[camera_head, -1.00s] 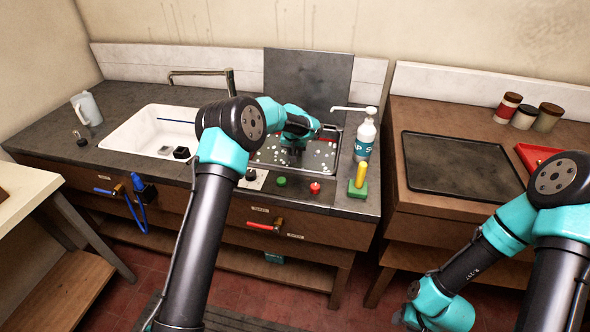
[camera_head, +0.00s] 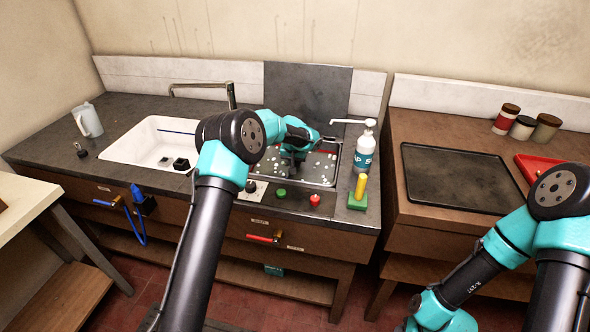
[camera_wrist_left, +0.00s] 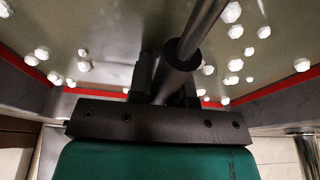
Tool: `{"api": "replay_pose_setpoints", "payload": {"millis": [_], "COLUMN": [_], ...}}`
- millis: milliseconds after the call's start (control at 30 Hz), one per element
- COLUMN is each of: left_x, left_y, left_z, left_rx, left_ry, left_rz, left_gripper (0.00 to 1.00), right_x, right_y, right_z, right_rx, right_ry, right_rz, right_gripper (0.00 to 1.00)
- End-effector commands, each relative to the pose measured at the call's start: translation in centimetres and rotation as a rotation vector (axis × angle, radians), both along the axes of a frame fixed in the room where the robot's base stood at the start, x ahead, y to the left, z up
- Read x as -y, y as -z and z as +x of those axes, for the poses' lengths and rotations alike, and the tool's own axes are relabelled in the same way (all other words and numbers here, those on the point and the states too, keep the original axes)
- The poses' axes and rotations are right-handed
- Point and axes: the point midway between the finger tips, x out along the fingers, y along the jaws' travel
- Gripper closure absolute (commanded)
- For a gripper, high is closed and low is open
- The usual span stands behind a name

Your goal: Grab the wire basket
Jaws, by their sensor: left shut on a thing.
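My left gripper (camera_head: 292,168) reaches down into the metal tank (camera_head: 334,181), which is set in the dark counter and has a red band inside. In the left wrist view, the left gripper (camera_wrist_left: 165,80) is shut on a thick dark rod (camera_wrist_left: 198,35), which slants up and to the right. The rod looks like a handle, but I cannot tell whether it belongs to the wire basket. No basket mesh can be made out in either view. White lumps float or lie around the gripper in the tank. The right gripper is outside the head view.
A pump bottle (camera_head: 364,150) and a yellow-handled green brush (camera_head: 359,190) stand right of the tank. Green (camera_head: 281,193) and red (camera_head: 315,199) buttons lie along its front. A white sink (camera_head: 128,150) is left. A dark panel (camera_head: 305,95) rises behind.

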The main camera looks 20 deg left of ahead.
Motion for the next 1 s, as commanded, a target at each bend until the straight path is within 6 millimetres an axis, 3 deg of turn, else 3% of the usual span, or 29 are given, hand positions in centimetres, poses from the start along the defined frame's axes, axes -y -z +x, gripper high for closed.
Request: {"api": "replay_pose_setpoints", "payload": {"millis": [600, 1000], "left_x": [0.0, 0.0], "left_y": [-8.8, -10.0], "left_z": [0.1, 0.1], "left_rx": [0.005, 0.003], "left_ry": [-0.001, 0.0], "left_rz": [0.001, 0.001], "left_gripper": [1.0, 1.0], "right_x": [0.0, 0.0], "right_y": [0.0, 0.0], "right_z": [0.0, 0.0], "right_rx": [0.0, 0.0], "right_ry": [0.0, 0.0], "right_rz": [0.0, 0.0], "right_gripper": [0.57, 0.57]}}
